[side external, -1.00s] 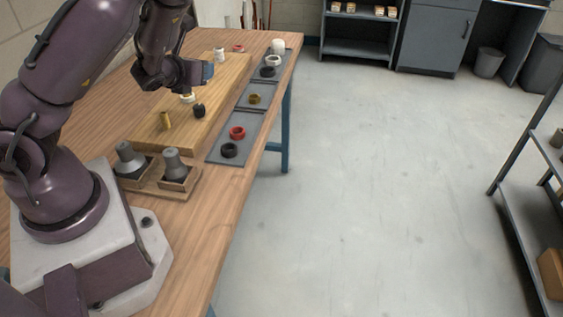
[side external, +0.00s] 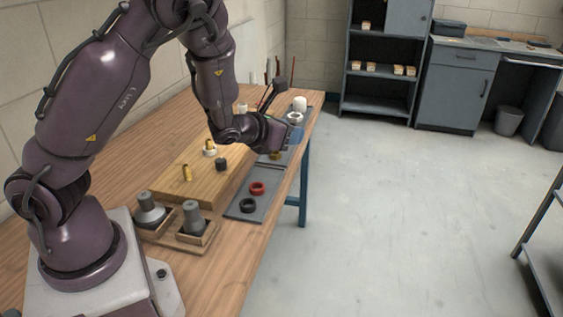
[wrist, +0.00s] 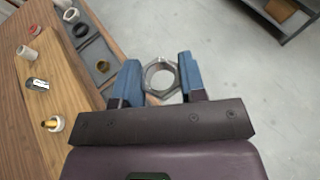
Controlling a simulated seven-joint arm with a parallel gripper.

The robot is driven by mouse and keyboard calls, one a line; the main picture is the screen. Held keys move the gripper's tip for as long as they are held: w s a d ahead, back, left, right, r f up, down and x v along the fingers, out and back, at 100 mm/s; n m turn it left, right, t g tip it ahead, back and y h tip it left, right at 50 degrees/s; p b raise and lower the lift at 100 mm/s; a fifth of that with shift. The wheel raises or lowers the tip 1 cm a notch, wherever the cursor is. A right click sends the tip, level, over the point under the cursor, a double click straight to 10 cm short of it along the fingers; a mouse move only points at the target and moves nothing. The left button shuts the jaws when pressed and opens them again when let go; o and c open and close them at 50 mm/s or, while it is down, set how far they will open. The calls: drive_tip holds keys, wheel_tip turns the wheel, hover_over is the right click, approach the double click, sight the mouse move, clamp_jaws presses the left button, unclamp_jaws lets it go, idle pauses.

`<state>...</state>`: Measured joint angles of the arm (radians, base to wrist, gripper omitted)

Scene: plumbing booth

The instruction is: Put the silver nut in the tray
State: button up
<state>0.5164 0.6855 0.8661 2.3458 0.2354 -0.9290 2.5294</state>
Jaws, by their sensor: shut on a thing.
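The silver nut (wrist: 160,77), a hexagonal ring, is held between the blue fingertips of my gripper (wrist: 159,82) in the wrist view. In the side view my gripper (side external: 287,137) is above the tray strip at the table's right edge, and the nut cannot be made out there. The dark grey tray (side external: 236,212) runs along that edge in sections. It holds a red ring (side external: 257,188) and a black ring (side external: 248,205), with a brass ring (side external: 275,155) farther along. In the wrist view the tray (wrist: 93,52) lies left of the held nut.
A wooden board (side external: 203,176) left of the tray carries small fittings, including a black one (side external: 221,164) and a brass one (side external: 187,172). Two grey fittings stand in a wooden holder (side external: 205,236) near my base. Open floor lies right of the table edge.

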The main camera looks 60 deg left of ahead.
drive_tip(key=s+a+f+n+y, duration=0.1)
drive_tip(key=a+f, duration=0.2)
drive_tip(key=a, duration=0.7)
drive_tip(key=s+a+f, duration=0.2)
drive_tip(key=a, duration=0.7)
drive_tip(key=m+h, duration=0.2)
hover_over(286, 156)
drive_tip(key=s+a, duration=0.2)
drive_tip(key=a, duration=0.1)
drive_tip(key=f, duration=0.9)
drive_tip(key=shift+w+a+f, duration=0.1)
drive_tip(key=shift+a+f, duration=0.1)
drive_tip(key=shift+w+a+f, duration=0.1)
drive_tip(key=shift+w+f, duration=0.05)
drive_tip(key=shift+f, duration=1.55)
drive_tip(key=shift+f, duration=0.1)
